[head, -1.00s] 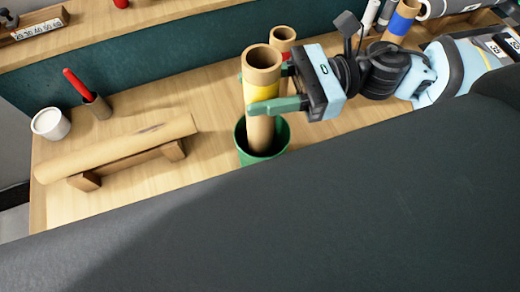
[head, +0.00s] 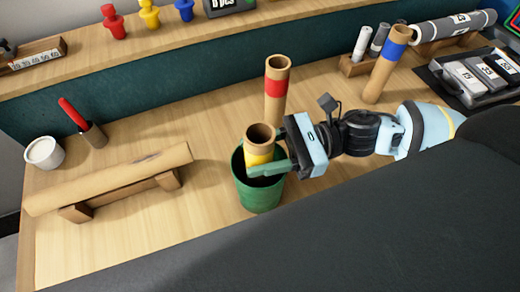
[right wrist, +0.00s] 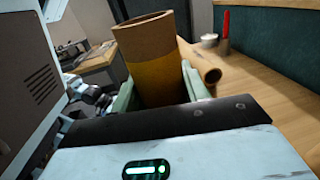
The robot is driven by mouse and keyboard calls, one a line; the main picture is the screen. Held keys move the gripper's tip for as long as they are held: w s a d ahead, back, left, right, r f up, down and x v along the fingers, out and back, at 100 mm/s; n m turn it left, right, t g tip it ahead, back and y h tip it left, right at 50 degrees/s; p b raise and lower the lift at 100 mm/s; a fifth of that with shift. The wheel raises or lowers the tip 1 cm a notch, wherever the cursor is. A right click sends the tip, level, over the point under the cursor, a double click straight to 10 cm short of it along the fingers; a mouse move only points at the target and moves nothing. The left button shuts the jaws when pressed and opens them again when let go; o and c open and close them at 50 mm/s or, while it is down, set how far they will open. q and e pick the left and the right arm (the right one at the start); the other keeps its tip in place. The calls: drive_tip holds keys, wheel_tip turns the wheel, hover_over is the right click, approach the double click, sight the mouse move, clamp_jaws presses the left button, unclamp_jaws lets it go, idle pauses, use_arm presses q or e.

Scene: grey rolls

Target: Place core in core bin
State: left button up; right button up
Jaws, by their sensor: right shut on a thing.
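A brown cardboard core with a yellow band (head: 260,140) stands upright with its lower end inside the green bin (head: 260,194) in the head view. My right gripper (head: 270,168) is shut on this core near its top, at the bin's rim. The right wrist view shows the core (right wrist: 155,65) upright between the green fingers (right wrist: 160,90). The core's lower end is hidden inside the bin. A red-banded core (head: 277,88) and a blue-banded core (head: 385,65) stand on the table. My left gripper is not in view.
A long brown roll (head: 110,180) lies on a wooden cradle at the left. A white cup (head: 43,153) and a holder with a red pen (head: 93,135) stand behind it. A shelf with coloured pegs (head: 113,22) runs along the back. Grey rolls and a tray (head: 480,75) are at the right.

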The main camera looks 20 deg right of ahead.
drive_tip(key=shift+f, duration=0.25)
drive_tip(key=o, duration=1)
drive_tip(key=shift+r, duration=0.1)
drive_tip(key=shift+r, duration=0.2)
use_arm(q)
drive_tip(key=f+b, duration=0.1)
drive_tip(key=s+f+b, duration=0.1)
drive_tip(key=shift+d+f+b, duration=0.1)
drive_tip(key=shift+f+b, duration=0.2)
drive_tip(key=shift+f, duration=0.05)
use_arm(e)
drive_tip(key=s+d, duration=0.1)
drive_tip(key=d, duration=1.1)
drive_tip(key=shift+s, duration=0.2)
